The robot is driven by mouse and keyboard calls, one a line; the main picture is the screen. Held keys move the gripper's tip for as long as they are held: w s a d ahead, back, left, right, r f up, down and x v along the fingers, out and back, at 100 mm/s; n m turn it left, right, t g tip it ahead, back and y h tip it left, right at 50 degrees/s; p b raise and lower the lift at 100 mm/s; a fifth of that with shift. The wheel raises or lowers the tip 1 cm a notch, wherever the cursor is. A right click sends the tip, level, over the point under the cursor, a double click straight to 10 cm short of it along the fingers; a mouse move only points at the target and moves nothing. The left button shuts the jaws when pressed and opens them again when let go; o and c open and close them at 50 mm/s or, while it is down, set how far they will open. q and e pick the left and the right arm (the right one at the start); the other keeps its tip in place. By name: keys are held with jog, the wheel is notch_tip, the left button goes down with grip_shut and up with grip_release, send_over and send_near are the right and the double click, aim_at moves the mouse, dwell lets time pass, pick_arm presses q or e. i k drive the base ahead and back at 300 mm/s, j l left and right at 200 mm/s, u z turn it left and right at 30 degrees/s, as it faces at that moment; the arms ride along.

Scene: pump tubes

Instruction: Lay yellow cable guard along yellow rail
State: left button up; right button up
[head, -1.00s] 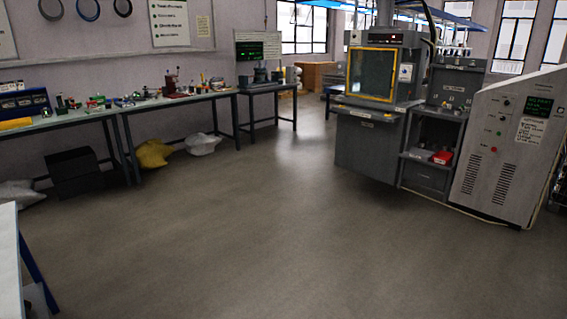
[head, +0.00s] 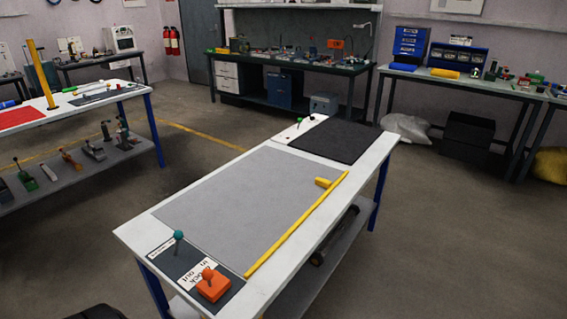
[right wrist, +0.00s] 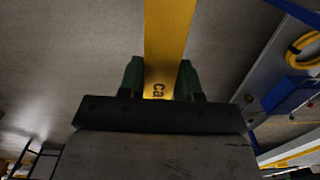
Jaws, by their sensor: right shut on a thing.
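The yellow rail (head: 294,229) runs along the right edge of the white table's grey mat in the head view. A short yellow block (head: 323,183) sits against it near its far end. In the right wrist view my right gripper (right wrist: 160,80) is shut on a long flat yellow strip (right wrist: 168,30), the cable guard, with dark letters partly showing. The strip runs out of the top of that view, so its far end is hidden. My right gripper and the strip do not show in the head view. My left gripper is not in view.
The white table (head: 135,232) also bears a black mat (head: 335,138), an orange block with a knob (head: 213,286) and a teal-knobbed lever (head: 179,238). Another bench (head: 75,108) with an upright yellow post (head: 40,75) stands left. Open floor lies right of the table.

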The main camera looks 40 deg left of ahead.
aim_at(286, 221)
jog(key=i+l+u, duration=0.2)
jog(key=u, duration=0.3)
jog(key=i+l+u, duration=0.15)
jog(key=u, duration=0.35)
jog(key=l+u, duration=0.5)
jog(key=i+l+u, duration=0.1)
jog(key=l+u, duration=0.15)
jog(key=u, duration=0.25)
